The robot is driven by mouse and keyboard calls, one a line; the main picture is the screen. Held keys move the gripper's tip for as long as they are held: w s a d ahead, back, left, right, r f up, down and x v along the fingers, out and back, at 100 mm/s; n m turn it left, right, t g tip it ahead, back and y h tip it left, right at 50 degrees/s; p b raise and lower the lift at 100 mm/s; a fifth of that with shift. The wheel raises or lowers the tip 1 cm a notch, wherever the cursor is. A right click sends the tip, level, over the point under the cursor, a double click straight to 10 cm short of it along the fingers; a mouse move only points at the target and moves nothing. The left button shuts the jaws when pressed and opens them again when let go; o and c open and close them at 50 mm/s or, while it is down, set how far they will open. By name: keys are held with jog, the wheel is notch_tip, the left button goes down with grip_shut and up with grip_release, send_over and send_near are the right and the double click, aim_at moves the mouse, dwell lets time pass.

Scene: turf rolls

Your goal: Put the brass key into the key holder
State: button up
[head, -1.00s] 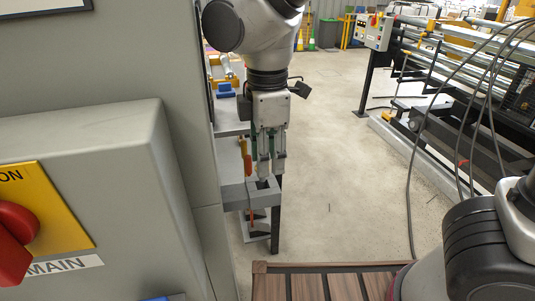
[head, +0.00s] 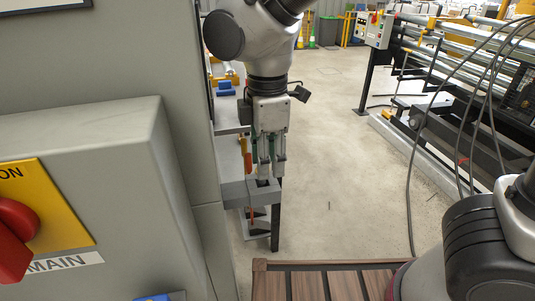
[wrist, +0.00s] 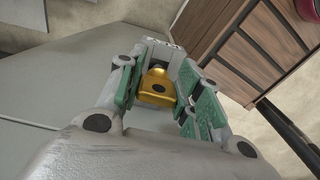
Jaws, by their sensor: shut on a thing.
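The brass key (wrist: 157,85) shows between my gripper's green-padded fingers in the wrist view. Its gold bow with a dark hole faces the camera; the rest of the key is hidden. My gripper (head: 269,172) is shut on it and points down. In the head view the fingers hide the key. A grey block with a dark opening, which looks like the key holder (head: 236,196), is just below the fingertips. I cannot tell whether the key is inside the opening.
A grey cabinet with a red switch (head: 15,240) fills the left. An orange-handled tool (head: 246,152) is close left of my fingers. A slatted wooden surface (head: 305,287) is at the bottom. Open floor (head: 340,180) lies to the right, before a machine with rollers and hanging cables.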

jog(key=shift+f, duration=1.35)
jog(key=o, duration=1.1)
notch_tip(320, 180, up, 12)
jog(key=shift+f, duration=0.1)
